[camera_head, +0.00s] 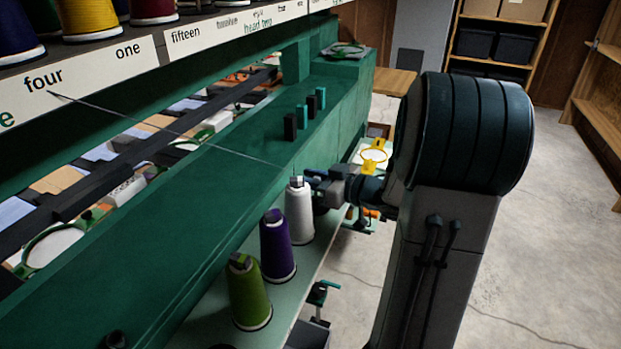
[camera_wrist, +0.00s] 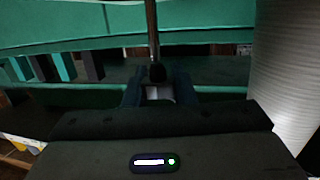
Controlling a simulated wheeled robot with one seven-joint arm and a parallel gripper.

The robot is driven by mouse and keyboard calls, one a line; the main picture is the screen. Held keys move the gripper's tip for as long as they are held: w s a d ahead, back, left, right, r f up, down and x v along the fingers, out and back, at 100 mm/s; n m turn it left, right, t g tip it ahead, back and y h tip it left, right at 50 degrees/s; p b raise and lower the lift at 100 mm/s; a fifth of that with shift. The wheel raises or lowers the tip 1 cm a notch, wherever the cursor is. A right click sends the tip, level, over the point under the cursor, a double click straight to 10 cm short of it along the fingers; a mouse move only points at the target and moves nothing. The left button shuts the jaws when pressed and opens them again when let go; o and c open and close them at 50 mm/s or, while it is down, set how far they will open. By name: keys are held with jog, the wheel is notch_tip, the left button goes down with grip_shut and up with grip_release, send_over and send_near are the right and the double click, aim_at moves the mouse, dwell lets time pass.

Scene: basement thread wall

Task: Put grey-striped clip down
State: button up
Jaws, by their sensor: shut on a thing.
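My gripper (camera_head: 314,181) is beside the top of the white spool, in front of the green beam. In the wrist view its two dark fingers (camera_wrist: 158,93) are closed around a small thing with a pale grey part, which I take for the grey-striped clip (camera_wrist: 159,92). Most of it is hidden between the fingers, and I cannot make out stripes. A dark rod with a rounded end (camera_wrist: 156,70) stands just beyond the fingers. Several dark and teal clips (camera_head: 302,116) stand in a row on the green beam (camera_head: 225,185); they also show in the wrist view (camera_wrist: 65,67).
White (camera_head: 299,215), purple (camera_head: 277,250) and green (camera_head: 248,295) thread spools stand on the pale ledge below the beam. The white one is very close to my gripper. A thin thread (camera_head: 170,130) crosses above the beam. Beam top beside the clips is clear.

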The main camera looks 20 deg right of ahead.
jog(key=shift+f, duration=0.15)
jog(key=o, duration=1)
jog(key=shift+c, duration=0.2)
jog(key=shift+s+d+r, duration=0.15)
jog(key=shift+r, duration=0.1)
jog(key=v, duration=1.1)
jog(key=shift+s, duration=0.3)
jog(key=shift+d, duration=0.1)
